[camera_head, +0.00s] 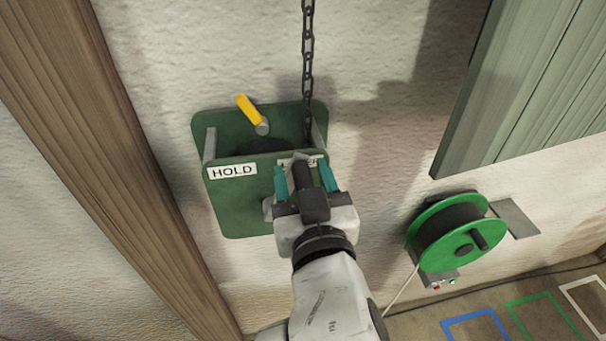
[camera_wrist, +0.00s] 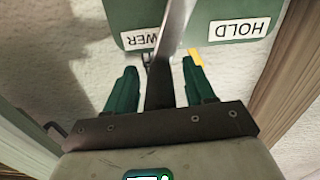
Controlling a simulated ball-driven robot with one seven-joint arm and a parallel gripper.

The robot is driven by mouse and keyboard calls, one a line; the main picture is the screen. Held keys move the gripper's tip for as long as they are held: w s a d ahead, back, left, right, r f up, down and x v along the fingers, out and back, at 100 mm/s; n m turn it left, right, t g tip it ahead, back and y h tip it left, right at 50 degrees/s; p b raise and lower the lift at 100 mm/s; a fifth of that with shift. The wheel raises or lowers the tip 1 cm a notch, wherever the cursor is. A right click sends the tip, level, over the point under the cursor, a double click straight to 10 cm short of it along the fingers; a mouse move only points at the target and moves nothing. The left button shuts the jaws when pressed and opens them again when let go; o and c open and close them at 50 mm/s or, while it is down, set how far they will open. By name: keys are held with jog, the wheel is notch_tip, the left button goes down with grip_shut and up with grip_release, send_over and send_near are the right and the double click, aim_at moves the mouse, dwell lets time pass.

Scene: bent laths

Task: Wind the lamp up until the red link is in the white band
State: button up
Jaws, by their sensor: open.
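A green winch box (camera_head: 245,215) is fixed to the wall, with a HOLD label (camera_head: 232,171) and a second label mostly hidden by my gripper. In the wrist view that label (camera_wrist: 143,40) ends in "WER". A yellow lever (camera_head: 248,109) tilts up and left above the box. A dark chain (camera_head: 307,50) runs up from it out of the picture. My gripper (camera_head: 303,170) is open in front of the box's right side. A grey crank arm with a dark handle (camera_wrist: 159,88) shows between its fingers (camera_wrist: 158,80). The lamp, red link and white band are not visible.
A green cable reel (camera_head: 432,215) hangs on the wall to the right. A wooden post (camera_head: 110,160) stands at the left, and a grey-green shutter (camera_head: 530,85) juts in at upper right. Coloured outlines (camera_head: 475,325) mark the floor at lower right.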

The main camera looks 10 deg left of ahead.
grip_shut()
dwell(0.4)
